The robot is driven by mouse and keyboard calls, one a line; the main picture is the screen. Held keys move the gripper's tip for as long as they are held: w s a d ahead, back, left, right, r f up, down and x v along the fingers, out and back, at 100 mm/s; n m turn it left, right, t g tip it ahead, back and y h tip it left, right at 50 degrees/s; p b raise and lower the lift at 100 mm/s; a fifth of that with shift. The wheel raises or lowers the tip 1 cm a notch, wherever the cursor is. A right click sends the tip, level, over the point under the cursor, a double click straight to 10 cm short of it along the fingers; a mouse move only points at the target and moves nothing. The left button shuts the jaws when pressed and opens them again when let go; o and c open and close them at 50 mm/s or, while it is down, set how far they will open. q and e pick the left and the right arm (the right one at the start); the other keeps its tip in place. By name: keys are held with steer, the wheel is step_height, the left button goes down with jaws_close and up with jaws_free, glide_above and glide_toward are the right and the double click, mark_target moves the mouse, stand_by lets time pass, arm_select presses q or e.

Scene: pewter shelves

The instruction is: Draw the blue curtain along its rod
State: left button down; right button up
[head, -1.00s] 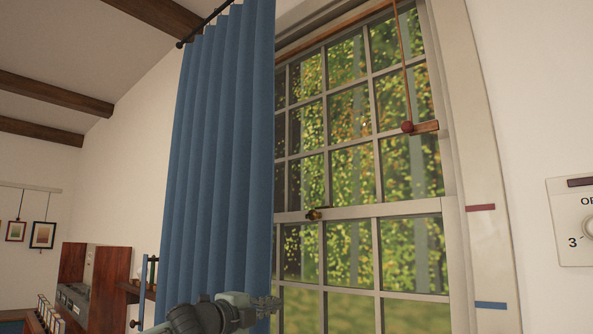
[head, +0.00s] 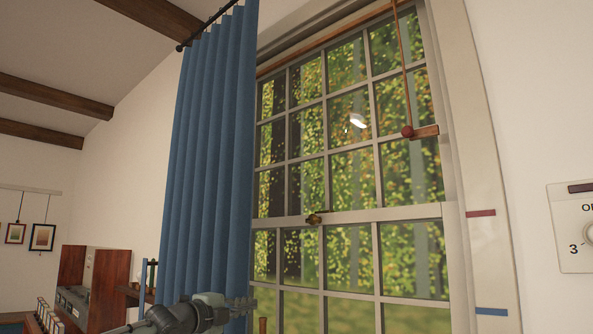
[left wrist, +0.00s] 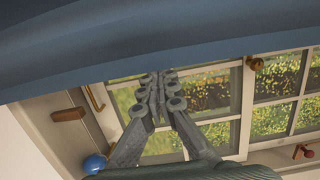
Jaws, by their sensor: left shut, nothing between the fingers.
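The blue curtain (head: 208,150) hangs in folds from a dark rod (head: 212,24), bunched over the left side of the window. My left gripper (head: 245,304) is at the curtain's lower right edge in the head view. In the left wrist view the left gripper (left wrist: 157,85) is shut with nothing between its fingers, and the curtain (left wrist: 150,40) spans the top of the picture close beyond the fingertips. I cannot tell whether the fingers touch the cloth. My right gripper is not in view.
A paned window (head: 350,170) with a brass catch (head: 315,219) fills the middle. A cord with a red ball (head: 407,131) hangs before it. A dial panel (head: 575,228) is on the right wall. A wooden cabinet (head: 105,285) stands at lower left. A blue ball (left wrist: 94,164) shows in the wrist view.

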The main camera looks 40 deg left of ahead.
arm_select(q)
steer(key=a+b, duration=0.2)
steer(key=a, duration=0.8)
steer(key=shift+w+a, duration=0.25)
steer(key=shift+w, duration=0.15)
